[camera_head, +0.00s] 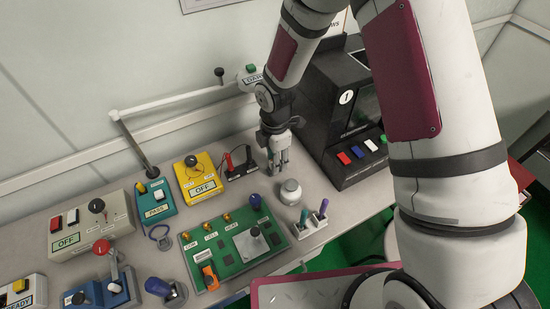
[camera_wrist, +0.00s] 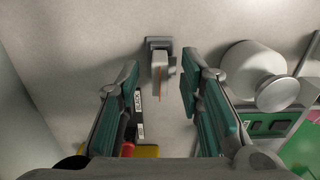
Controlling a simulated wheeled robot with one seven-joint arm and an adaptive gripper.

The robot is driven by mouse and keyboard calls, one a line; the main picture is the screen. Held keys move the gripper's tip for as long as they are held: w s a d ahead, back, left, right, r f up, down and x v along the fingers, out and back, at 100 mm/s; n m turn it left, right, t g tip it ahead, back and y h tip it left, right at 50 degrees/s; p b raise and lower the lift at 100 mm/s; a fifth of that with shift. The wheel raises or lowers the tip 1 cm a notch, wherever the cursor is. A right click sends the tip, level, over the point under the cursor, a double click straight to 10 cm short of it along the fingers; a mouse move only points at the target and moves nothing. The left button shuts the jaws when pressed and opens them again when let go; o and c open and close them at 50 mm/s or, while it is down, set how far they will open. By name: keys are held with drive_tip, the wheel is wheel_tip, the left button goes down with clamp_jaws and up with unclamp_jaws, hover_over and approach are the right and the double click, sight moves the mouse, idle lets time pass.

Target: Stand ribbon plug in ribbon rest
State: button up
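My gripper (camera_head: 279,160) is low over the bench, in front of the black machine. In the wrist view its two teal-padded fingers (camera_wrist: 173,95) are apart, with nothing clamped between them. A pale grey piece with a thin red-orange stripe, which looks like the ribbon plug (camera_wrist: 158,72), lies ahead between the finger lines. Its far end meets a dark grey block, which looks like the ribbon rest (camera_wrist: 160,43). I cannot tell whether the plug is seated in it. Neither finger visibly touches the plug. In the head view I cannot make out plug or rest near the gripper.
A white round knob-like object (camera_head: 290,191) stands close by, also in the wrist view (camera_wrist: 248,72). A pen holder (camera_head: 309,229), green circuit board (camera_head: 225,268), black probe holder (camera_head: 241,173), yellow box (camera_head: 197,185) and black machine (camera_head: 325,110) surround the gripper.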

drive_tip(key=shift+r, duration=0.1)
drive_tip(key=s+d+r+m+t, duration=0.1)
drive_tip(key=s+d+r+m, duration=0.15)
drive_tip(key=r, duration=0.85)
drive_tip(key=s+d+r+m, duration=0.1)
drive_tip(key=d+r+m, duration=0.3)
drive_tip(key=r, duration=0.8)
drive_tip(key=s+d+r+m+t, duration=0.1)
drive_tip(key=s+d+r+m, duration=0.1)
drive_tip(key=s+r+m, duration=0.2)
drive_tip(key=s+d+r+m+t, duration=0.1)
drive_tip(key=s+d+r+m, duration=0.2)
drive_tip(key=s+m, duration=0.3)
drive_tip(key=s+d+r+m+t, duration=0.1)
drive_tip(key=s+d+r+m, duration=0.2)
drive_tip(key=s+m, duration=0.3)
drive_tip(key=shift+s+r, duration=0.8)
drive_tip(key=shift+s, duration=1.2)
